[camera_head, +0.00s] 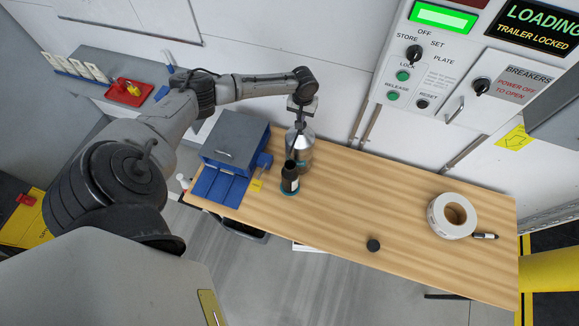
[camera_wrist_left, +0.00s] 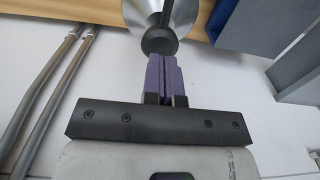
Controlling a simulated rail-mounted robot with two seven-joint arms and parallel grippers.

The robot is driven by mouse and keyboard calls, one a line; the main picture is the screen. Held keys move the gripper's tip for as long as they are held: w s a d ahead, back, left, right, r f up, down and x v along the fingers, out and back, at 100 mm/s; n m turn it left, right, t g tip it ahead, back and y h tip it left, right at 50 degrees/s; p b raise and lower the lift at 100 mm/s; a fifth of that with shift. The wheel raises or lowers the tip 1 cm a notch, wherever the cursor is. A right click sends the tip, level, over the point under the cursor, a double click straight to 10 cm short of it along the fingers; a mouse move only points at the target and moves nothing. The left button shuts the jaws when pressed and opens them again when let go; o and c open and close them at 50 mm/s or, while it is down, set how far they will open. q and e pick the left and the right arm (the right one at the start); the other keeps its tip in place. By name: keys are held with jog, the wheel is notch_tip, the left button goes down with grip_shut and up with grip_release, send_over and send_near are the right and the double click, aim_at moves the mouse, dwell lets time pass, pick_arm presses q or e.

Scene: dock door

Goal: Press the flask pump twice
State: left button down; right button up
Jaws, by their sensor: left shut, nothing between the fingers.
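A silver flask (camera_head: 301,138) with a tapered top stands upright near the back edge of the wooden table (camera_head: 400,200). Its silver top (camera_wrist_left: 183,15) and dark round pump knob (camera_wrist_left: 160,41) show at the top of the left wrist view. My left gripper (camera_head: 299,121) points down over the flask from the back side. Its purple fingers (camera_wrist_left: 161,60) are shut with nothing between them, and their tips lie at the knob. I cannot tell whether they touch it. My right gripper is in neither view.
A dark bottle (camera_head: 290,181) stands close in front of the flask. A blue-grey box (camera_head: 236,140) is left of it. A tape roll (camera_head: 452,215), a marker (camera_head: 485,236) and a black puck (camera_head: 373,245) lie right. The table's middle is clear.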

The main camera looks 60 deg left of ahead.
pick_arm(q)
jog(key=shift+f, duration=0.1)
jog(key=shift+f, duration=0.45)
jog(key=shift+f+b, duration=0.85)
jog(key=shift+f, duration=0.6)
jog(key=shift+r, duration=0.15)
jog(key=shift+r+p, duration=0.55)
jog(key=shift+p, duration=0.25)
jog(key=shift+r+p, duration=1.3)
jog(key=shift+p, duration=0.25)
jog(key=shift+r, duration=0.1)
